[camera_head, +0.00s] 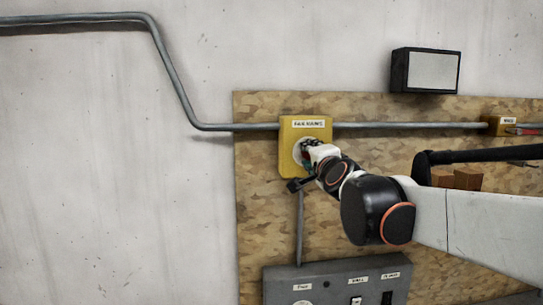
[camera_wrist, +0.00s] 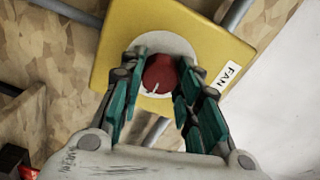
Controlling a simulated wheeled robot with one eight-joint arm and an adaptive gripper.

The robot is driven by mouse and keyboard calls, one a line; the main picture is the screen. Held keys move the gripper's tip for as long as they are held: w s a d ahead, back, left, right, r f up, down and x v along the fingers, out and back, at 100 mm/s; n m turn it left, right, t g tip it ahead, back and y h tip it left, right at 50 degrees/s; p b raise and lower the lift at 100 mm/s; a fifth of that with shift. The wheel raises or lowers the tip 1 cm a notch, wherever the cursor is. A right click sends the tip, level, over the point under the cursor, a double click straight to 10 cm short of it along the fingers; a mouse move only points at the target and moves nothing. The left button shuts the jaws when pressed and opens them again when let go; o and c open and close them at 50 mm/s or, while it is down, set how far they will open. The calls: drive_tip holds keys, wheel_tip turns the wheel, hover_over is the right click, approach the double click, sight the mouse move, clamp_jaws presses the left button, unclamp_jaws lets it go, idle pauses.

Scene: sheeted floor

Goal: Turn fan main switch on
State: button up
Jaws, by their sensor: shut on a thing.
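The yellow switch box labelled "FAN MAINS" (camera_head: 291,124) is mounted on the wood-chip board, and it fills the top of the wrist view (camera_wrist: 117,35). On its pale round plate sits a red rotary knob (camera_wrist: 161,75) with a white pointer line, which points toward the bottom of the wrist view. My gripper (camera_wrist: 157,90) reaches to the knob with its green-padded fingers on both sides of it, shut on it. In the head view my gripper (camera_head: 306,152) covers most of the knob.
A grey control panel (camera_head: 335,272) with labelled switches is below the box. A metal conduit (camera_head: 410,126) runs left and right from the box. A dark-framed box (camera_head: 427,71) hangs above right.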

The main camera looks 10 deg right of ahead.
idle(0.3)
drive_tip(key=o, duration=1.1)
drive_tip(key=shift+c, duration=0.2)
drive_tip(key=shift+s, duration=0.15)
drive_tip(key=s, duration=1.1)
drive_tip(key=shift+s, duration=0.35)
drive_tip(key=s+f+n+g+b, duration=0.3)
drive_tip(key=f+b, duration=0.7)
drive_tip(key=f, duration=1)
drive_tip(key=s+f+n+g+b, duration=0.4)
drive_tip(key=s+f+n+b, duration=0.3)
drive_tip(key=f, duration=1.3)
drive_tip(key=s+f+n+g+b, duration=0.4)
drive_tip(key=s+f+b, duration=0.8)
drive_tip(key=f, duration=0.7)
drive_tip(key=shift+f+n+b, duration=0.3)
drive_tip(key=shift+f+n, duration=0.1)
drive_tip(key=shift+n, duration=0.4)
